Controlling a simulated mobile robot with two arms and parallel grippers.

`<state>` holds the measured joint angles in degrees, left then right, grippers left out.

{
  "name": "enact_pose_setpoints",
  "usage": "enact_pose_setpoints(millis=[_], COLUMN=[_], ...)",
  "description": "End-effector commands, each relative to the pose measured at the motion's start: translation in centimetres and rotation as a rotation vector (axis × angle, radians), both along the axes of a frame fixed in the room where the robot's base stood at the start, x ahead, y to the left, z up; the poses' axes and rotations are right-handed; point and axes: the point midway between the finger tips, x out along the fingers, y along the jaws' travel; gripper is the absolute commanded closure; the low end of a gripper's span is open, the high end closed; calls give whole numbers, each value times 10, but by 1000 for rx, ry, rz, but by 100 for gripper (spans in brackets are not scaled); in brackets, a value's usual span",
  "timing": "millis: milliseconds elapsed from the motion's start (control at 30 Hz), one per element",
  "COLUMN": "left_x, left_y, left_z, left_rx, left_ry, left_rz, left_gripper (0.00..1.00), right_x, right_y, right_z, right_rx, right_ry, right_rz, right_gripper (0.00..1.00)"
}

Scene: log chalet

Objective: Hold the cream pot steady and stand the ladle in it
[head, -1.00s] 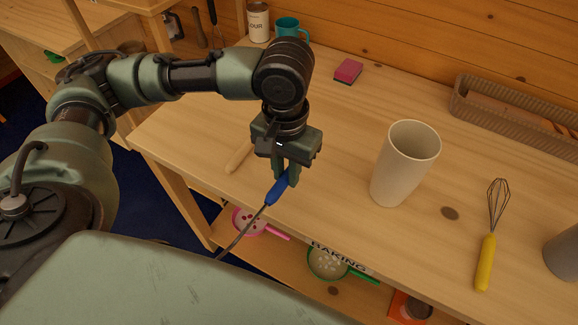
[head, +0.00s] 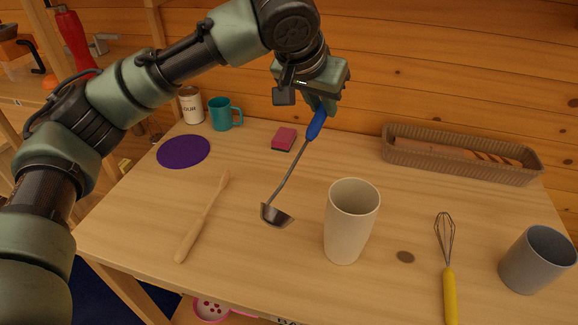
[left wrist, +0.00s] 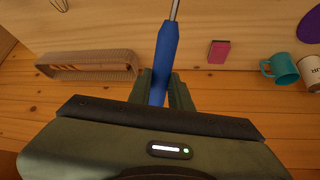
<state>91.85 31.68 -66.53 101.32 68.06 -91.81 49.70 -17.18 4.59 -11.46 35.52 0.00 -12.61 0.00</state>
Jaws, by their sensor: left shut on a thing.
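The cream pot (head: 350,222) is a tall, open-topped cup standing upright on the wooden table in the head view. My left gripper (head: 319,106) is shut on the blue handle of the ladle (head: 291,176). The ladle hangs bowl-down, tilted, with its metal bowl left of the pot and apart from it. In the left wrist view the blue handle (left wrist: 165,62) sits between the fingers, and the ladle's bowl is out of the picture. My right gripper is not in view.
A wooden spoon (head: 203,217), purple mat (head: 183,151), pink sponge (head: 284,139), teal mug (head: 222,114) and flour tin (head: 190,106) are to the left. A whisk (head: 448,270) and grey cup (head: 537,260) are right of the pot. A woven basket (head: 458,166) is at the back.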

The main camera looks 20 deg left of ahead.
Motion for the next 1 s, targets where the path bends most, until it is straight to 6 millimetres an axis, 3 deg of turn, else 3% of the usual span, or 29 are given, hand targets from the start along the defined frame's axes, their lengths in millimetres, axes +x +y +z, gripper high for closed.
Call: enact_pose_setpoints(millis=[100,333,567,800,1000], left_x=[15,29,-5,-67,-103], left_y=[-11,-27,-44,-58,-59], left_z=[41,103,126,181,211], left_rx=[-33,-96,-231,-479,-596], left_ry=[-109,-287,-526,-796,-877], left_rz=[-42,-114,-287,-514,-604], left_gripper=[100,100,100,100,100], right_x=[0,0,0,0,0], right_y=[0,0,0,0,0], right_z=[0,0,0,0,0], right_rx=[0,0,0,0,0], right_ry=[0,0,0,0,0], right_rz=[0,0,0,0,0], right_gripper=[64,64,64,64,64])
